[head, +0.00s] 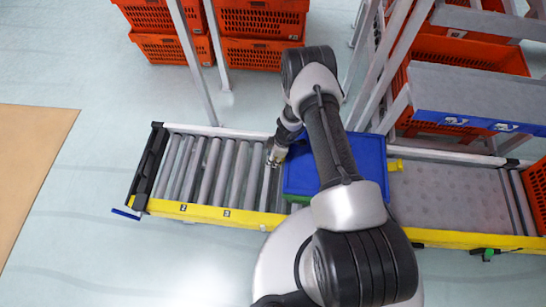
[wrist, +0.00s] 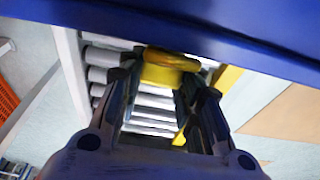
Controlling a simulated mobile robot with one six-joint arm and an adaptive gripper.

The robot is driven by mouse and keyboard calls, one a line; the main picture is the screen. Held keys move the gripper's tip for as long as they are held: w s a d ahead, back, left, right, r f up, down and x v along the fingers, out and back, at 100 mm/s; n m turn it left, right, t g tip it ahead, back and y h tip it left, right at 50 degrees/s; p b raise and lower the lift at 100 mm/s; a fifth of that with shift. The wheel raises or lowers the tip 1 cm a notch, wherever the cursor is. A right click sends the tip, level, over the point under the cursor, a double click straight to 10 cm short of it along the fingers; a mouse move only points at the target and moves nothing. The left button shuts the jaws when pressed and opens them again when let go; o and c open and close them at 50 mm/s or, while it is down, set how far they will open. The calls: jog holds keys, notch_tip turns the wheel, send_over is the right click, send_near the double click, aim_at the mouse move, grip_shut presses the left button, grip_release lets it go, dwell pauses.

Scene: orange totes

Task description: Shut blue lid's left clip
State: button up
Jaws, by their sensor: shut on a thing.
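The blue lid (head: 372,158) lies on a box on the roller conveyor, and my arm crosses over its middle. A strip of green box wall shows under its front edge. My gripper (head: 274,160) is at the lid's left edge, pointing down. In the wrist view the blue lid (wrist: 245,30) fills the top, and my gripper (wrist: 163,88) is shut on the yellow left clip (wrist: 168,68), which sits between the fingertips beside the lid's edge. The head view does not show this clip clearly. Another yellow clip (head: 395,165) sticks out at the lid's right edge.
The roller conveyor (head: 211,170) has bare rollers left of the box and a yellow front rail (head: 215,213). Grey frame posts (head: 192,60) stand behind it. Orange totes (head: 262,22) are stacked at the back, and a flat grey bed (head: 450,190) lies to the right.

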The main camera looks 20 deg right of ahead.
jog(key=o, duration=1.1)
jog(key=shift+c, duration=0.2)
jog(key=v, duration=1.2)
